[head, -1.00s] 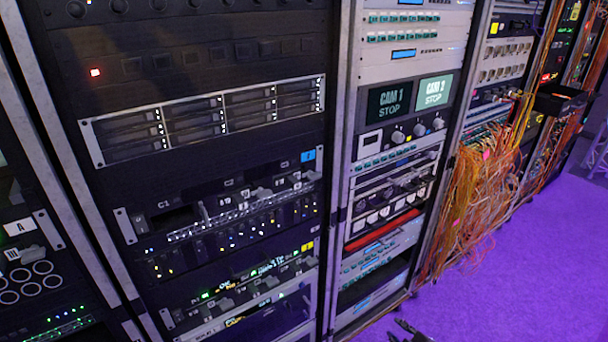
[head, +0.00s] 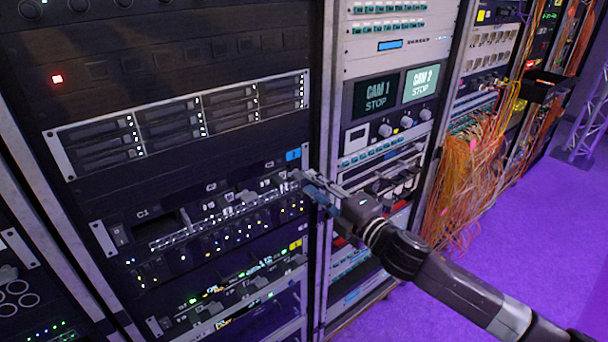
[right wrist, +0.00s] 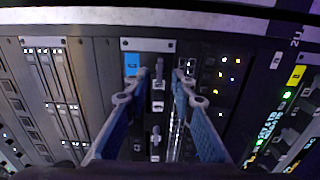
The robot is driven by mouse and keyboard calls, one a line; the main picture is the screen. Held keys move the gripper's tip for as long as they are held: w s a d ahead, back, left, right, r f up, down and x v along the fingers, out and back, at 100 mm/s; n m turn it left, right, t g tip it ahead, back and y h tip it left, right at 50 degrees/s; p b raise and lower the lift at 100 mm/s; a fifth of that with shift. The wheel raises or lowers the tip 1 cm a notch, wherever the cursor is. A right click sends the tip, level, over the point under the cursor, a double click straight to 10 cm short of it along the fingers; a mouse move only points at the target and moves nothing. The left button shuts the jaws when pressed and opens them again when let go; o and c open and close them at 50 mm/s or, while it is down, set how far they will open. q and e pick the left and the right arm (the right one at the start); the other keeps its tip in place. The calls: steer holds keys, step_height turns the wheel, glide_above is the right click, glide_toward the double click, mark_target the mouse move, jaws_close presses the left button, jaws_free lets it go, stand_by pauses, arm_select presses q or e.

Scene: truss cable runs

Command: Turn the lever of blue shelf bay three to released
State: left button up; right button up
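The blue-labelled shelf (head: 178,222) is a dark rack unit with a blue tag (head: 292,155) at its upper right end. The tag also shows in the right wrist view (right wrist: 132,66). Small grey levers stick out along the shelf; one lever (right wrist: 158,72) stands between my right fingertips, another (right wrist: 155,140) lies lower in that view. My right gripper (head: 306,184) is at the shelf's right end; in the right wrist view (right wrist: 156,88) its blue-padded fingers are apart on either side of the lever, with no clear contact. I cannot read the bay number or the lever's setting. My left gripper is out of view.
A yellow-tagged shelf (head: 235,290) sits just below, and a silver drive unit (head: 185,125) above. A rack post (head: 325,110) stands beside my right gripper. Orange cables (head: 465,180) hang at the right. The purple floor (head: 510,240) is open.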

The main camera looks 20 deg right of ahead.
mark_target(298, 175)
steer(key=shift+p+x, duration=0.4)
steer(key=shift+x, duration=1.5)
steer(key=shift+c, duration=0.3)
jaws_close()
